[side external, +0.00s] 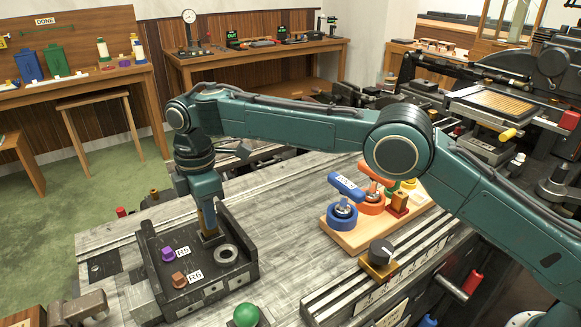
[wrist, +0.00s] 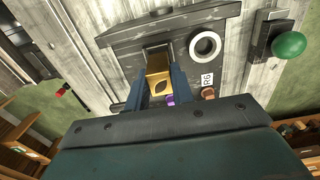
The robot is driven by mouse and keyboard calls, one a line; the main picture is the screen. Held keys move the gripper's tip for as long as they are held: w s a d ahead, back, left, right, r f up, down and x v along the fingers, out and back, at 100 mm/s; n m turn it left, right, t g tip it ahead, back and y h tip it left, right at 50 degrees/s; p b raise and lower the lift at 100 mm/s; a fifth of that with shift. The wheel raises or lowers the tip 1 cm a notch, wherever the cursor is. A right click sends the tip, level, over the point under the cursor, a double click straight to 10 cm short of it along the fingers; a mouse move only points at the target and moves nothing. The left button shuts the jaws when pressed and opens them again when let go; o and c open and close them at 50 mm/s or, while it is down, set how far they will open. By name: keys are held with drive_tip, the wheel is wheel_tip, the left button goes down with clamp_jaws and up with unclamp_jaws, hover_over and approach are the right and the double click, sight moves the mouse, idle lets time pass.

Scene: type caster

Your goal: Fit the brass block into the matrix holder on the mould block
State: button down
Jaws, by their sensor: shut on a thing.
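The brass block (wrist: 159,82) is between the two fingers of my gripper (wrist: 161,90) in the wrist view, with a dark leaf-shaped mark on its near face. My gripper (side external: 208,215) is shut on it and points down at the back of the dark mould block (side external: 213,287). In the side view the brass block (side external: 209,224) shows as a narrow upright strip. Its lower end is at a dark square opening, seemingly the matrix holder (side external: 211,240). I cannot tell how deep it sits.
The mould block carries a grey ring (side external: 227,254), a purple knob (side external: 168,254) and a copper-brown knob (side external: 179,279), with labels R5 and R6. A green ball knob (side external: 245,315) stands in front. A wooden board (side external: 353,238) with blue and orange clamps lies to the right.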

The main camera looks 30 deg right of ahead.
drive_tip(key=shift+f, duration=1)
drive_tip(key=c, duration=1.1)
unclamp_jaws()
drive_tip(key=shift+r, duration=0.1)
drive_tip(key=shift+r, duration=3.65)
drive_tip(key=shift+d+r, duration=0.1)
